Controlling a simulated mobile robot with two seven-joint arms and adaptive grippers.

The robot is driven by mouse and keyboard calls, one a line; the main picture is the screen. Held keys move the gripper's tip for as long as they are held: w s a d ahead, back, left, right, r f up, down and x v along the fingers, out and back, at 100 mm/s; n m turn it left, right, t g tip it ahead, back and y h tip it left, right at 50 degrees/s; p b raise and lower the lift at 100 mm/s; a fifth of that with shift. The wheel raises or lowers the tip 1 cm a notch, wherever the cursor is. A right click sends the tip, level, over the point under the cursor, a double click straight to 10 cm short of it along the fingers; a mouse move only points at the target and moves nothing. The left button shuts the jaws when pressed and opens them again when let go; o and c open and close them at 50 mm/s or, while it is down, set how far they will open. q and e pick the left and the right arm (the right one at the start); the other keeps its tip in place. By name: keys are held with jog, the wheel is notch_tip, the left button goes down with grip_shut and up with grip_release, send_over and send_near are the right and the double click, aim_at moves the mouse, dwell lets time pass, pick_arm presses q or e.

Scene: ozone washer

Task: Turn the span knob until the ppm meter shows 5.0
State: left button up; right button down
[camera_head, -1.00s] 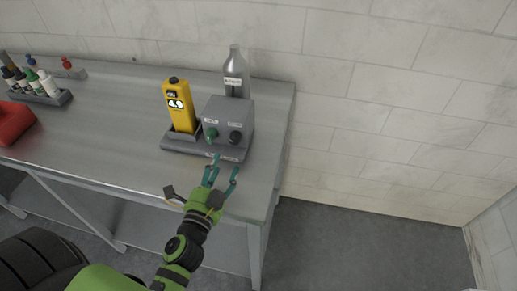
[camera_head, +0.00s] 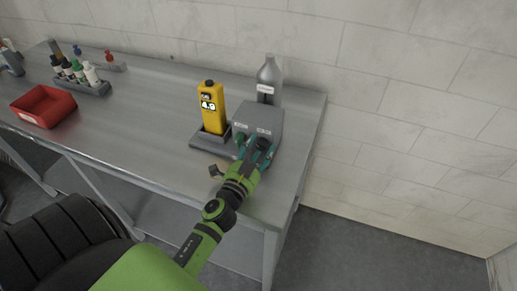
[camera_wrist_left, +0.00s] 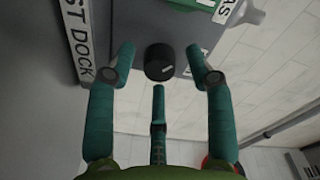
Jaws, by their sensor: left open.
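The yellow ppm meter (camera_head: 212,108) stands upright in its dock on the table, and its display shows 4.9. Beside it is a grey box (camera_head: 263,116) with a green knob and a black knob on its front. My left gripper (camera_head: 256,150) is open at the box's front and partly hides the knobs in the head view. In the left wrist view the black knob (camera_wrist_left: 159,62), with a white mark, sits between the spread teal fingers, apart from them. I cannot read which knob is the span knob. My right gripper is out of view.
A grey bottle (camera_head: 269,77) stands behind the box. A red bin (camera_head: 43,107) and a rack of small bottles (camera_head: 82,86) are at the left of the table (camera_head: 140,110). The table's right edge is close to the box.

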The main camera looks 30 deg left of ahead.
pick_arm(q)
grip_shut()
jog(key=shift+m, duration=0.5)
grip_release()
jog(key=shift+s, duration=0.1)
jog(key=s, duration=0.3)
jog(key=s+d, duration=0.1)
jog(key=s, duration=0.3)
jog(key=shift+s+d, duration=0.15)
jog(key=shift+d, duration=0.05)
